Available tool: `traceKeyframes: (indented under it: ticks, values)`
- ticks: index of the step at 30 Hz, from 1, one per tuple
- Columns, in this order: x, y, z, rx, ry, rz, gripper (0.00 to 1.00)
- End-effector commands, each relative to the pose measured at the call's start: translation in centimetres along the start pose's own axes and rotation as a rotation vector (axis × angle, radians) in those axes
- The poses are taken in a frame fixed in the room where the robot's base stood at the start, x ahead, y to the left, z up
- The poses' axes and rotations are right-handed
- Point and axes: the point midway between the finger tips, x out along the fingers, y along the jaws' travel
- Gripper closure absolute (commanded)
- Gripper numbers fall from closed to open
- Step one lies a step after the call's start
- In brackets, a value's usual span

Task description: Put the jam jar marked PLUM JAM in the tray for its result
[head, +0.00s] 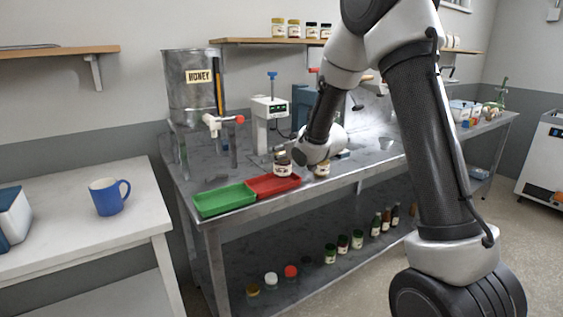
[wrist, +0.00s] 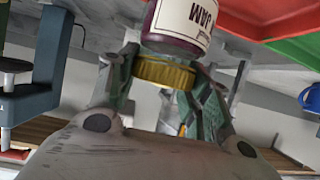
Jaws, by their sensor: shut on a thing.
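In the wrist view a jam jar (wrist: 184,24) with dark purple contents, a gold lid and a white label hangs in my gripper (wrist: 164,73). The fingers are closed around its lid. "JAM" shows upside down on the label; the rest is cut off or too small to read. In the head view my wrist hides the fingers. One dark jar with a white label (head: 282,168) is by the red tray (head: 262,195), and another jar (head: 322,169) is just below my wrist; I cannot tell for sure which is held. The green tray (head: 225,200) adjoins the red tray on the left.
A honey tank (head: 190,95) and a small white instrument (head: 270,108) stand behind the trays. A blue-grey machine (wrist: 40,88) is near the jar. A blue mug (head: 107,198) is on the left table. Jars and bottles line the shelf (head: 300,285) below.

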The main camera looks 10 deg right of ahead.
Motion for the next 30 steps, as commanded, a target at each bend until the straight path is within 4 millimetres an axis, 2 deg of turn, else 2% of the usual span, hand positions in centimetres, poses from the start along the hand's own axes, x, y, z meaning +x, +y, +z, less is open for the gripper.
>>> traceKeyframes:
  ticks: [3,5,15,16,19,30]
  values:
    - [0.9,0.0,1.8,0.002,-0.003,-0.001,1.0]
    - [1.1,0.0,2.3,0.001,-0.001,0.0,1.0]
    - [1.3,0.0,2.6,0.0,0.0,0.0,1.0]
    - [1.3,0.0,2.7,0.0,-0.002,0.0,0.47]
    - [1.2,0.0,2.6,0.0,-0.001,0.0,0.29]
    - [1.1,0.0,2.4,0.0,0.0,0.0,0.29]
